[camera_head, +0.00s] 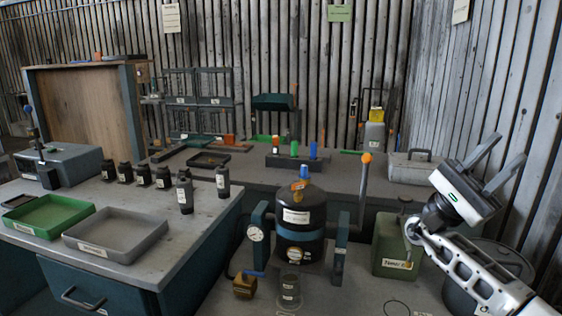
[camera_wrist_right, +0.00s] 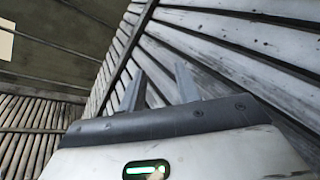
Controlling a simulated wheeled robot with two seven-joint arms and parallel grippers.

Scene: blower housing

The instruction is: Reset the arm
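My right gripper (camera_head: 497,162) is raised at the right side of the head view, above the bench, with its two fingers pointing up and to the right. The fingers stand apart with nothing between them. In the right wrist view the gripper (camera_wrist_right: 160,85) shows two spread fingers against the slatted wall. My left gripper is not in the head view. The blower housing (camera_head: 301,204), a dark cylinder with a blue band and a blue cap on top, stands at the centre, left of my right arm.
A green can (camera_head: 392,240) and a dark round drum (camera_head: 485,285) stand close to my right arm. An orange-knobbed lever (camera_head: 364,185) rises beside the housing. A green tray (camera_head: 45,215), a grey tray (camera_head: 115,228) and several dark bottles (camera_head: 185,192) are on the left bench.

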